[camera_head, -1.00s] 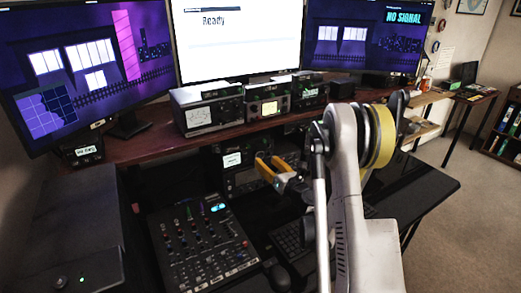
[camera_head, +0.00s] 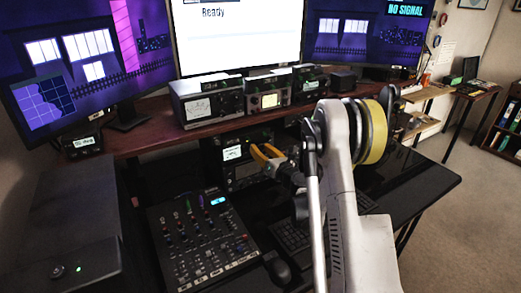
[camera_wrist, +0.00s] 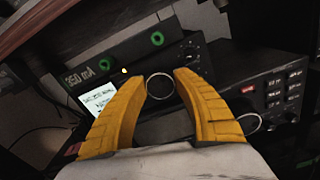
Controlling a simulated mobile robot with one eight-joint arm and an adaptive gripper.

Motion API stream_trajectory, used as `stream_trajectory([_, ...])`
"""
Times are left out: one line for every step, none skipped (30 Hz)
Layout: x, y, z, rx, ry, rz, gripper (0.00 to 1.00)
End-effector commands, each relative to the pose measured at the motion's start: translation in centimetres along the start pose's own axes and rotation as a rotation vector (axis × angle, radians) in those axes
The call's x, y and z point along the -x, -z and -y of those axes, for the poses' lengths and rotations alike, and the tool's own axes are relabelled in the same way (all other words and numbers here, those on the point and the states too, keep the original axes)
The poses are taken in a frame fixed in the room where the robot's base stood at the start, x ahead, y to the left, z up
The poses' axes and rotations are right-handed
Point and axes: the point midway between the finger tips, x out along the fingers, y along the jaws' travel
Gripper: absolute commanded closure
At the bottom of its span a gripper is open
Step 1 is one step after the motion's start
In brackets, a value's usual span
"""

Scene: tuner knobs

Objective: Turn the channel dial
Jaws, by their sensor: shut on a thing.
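In the wrist view a round dark dial (camera_wrist: 160,87) with a pale ring sits on the front of a dark radio unit (camera_wrist: 118,60). In the head view my gripper (camera_head: 265,155) is at the units under the shelf, right of a small lit display (camera_head: 232,153); the dial is hidden there.
A second unit (camera_wrist: 270,95) with a ringed knob and several small buttons is to the right in the wrist view. A wooden shelf (camera_head: 150,140) with radios overhangs the units. A mixer (camera_head: 200,240) is on the desk, below and left of my gripper.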

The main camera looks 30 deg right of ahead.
Motion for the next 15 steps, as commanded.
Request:
stream_trajectory([-0.01, 0.02, -0.01, -0.006, 0.0, 0.0, 0.95])
stream_trajectory([-0.01, 0.03, -0.01, -0.011, 0.0, 0.0, 0.95])
stream_trajectory([-0.01, 0.04, 0.0, -0.021, 0.0, 0.0, 0.95])
stream_trajectory([-0.01, 0.05, 0.01, -0.03, 0.0, 0.0, 0.95])
stream_trajectory([-0.02, 0.06, 0.01, -0.04, 0.0, 0.0, 0.95])
stream_trajectory([-0.02, 0.07, 0.02, -0.057, 0.0, 0.0, 0.95])
stream_trajectory([-0.03, 0.08, 0.03, -0.072, 0.0, 0.0, 0.95])
stream_trajectory([-0.03, 0.09, 0.04, -0.088, 0.0, 0.0, 0.95])
stream_trajectory([-0.04, 0.1, 0.05, -0.113, 0.0, 0.0, 0.95])
stream_trajectory([-0.05, 0.1, 0.06, -0.134, 0.0, 0.0, 0.95])
stream_trajectory([-0.05, 0.11, 0.07, -0.155, 0.0, 0.0, 0.95])
stream_trajectory([-0.05, 0.11, 0.07, -0.186, 0.0, 0.0, 0.95])
stream_trajectory([-0.05, 0.11, 0.08, -0.211, 0.0, 0.0, 0.95])
stream_trajectory([-0.05, 0.12, 0.09, -0.237, 0.0, 0.0, 0.95])
stream_trajectory([-0.05, 0.12, 0.1, -0.273, 0.0, 0.0, 0.95])
